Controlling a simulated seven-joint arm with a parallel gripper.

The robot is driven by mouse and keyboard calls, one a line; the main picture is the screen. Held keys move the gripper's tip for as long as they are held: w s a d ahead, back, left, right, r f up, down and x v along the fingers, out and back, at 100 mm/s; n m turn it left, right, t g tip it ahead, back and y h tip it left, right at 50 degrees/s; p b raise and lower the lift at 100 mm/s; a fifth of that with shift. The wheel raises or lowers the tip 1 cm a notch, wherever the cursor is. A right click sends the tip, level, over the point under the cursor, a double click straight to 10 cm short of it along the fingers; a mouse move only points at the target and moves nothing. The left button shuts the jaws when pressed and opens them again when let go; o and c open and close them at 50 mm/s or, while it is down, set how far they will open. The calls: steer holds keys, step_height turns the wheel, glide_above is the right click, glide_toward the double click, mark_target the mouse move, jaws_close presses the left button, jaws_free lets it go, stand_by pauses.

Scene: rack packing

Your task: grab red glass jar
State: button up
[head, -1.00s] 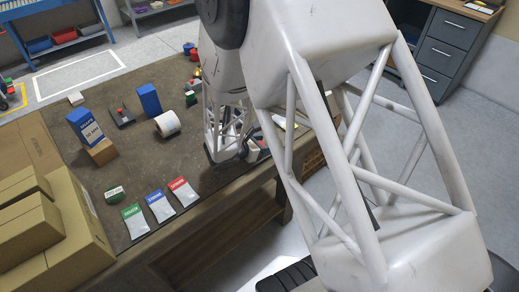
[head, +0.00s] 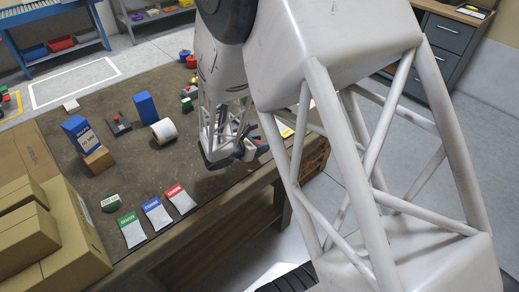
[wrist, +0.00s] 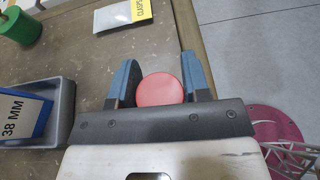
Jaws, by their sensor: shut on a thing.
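The red glass jar shows in the wrist view as a round red top (wrist: 159,89) between the two blue fingers. My gripper (wrist: 158,84) is shut on it, with a finger at its left and right sides. The jar's lower body is hidden beneath its top. In the head view my gripper (head: 222,162) is low over the table near its right edge, and I cannot make out the jar there.
In the wrist view a grey bin with a blue 38 MM card (wrist: 25,117) is at left, a green container (wrist: 20,27) at upper left, and a packet (wrist: 124,14) ahead. The table edge (wrist: 190,30) is close on the right. A white roll (head: 163,131) stands left of my gripper.

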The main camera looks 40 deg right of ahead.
steer(key=s+a+r, duration=0.1)
steer(key=s+a, duration=0.7)
steer(key=s, duration=0.5)
steer(key=shift+s+r, duration=0.15)
steer(key=shift+s, duration=0.25)
steer(key=shift+a, duration=0.1)
